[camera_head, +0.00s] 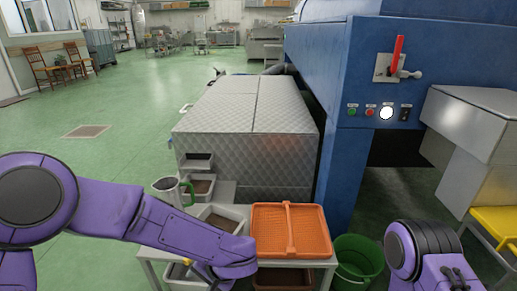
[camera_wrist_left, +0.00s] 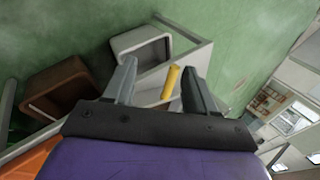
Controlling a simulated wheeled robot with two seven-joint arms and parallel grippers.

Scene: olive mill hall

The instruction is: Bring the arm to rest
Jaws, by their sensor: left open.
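My left arm (camera_head: 150,222) is purple and reaches in from the left, bent down over the small work table (camera_head: 147,256). Its gripper is mostly hidden below the wrist in the head view. In the left wrist view my left gripper (camera_wrist_left: 160,82) is open, its two grey fingers apart. A short yellow piece (camera_wrist_left: 172,82) shows between the fingers, with gaps on both sides; whether it is in the jaws or beyond them I cannot tell. Part of my right arm (camera_head: 430,258) shows at the lower right; its gripper is out of view.
An orange tray (camera_head: 313,236) with a centre bar is right of my left wrist. A metal jug (camera_head: 166,190) and grey bins (camera_head: 232,212) stand nearby. A quilted metal cabinet (camera_head: 250,160), blue machine (camera_head: 340,165) and green bucket (camera_head: 352,270) surround the table. Green floor lies open at left.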

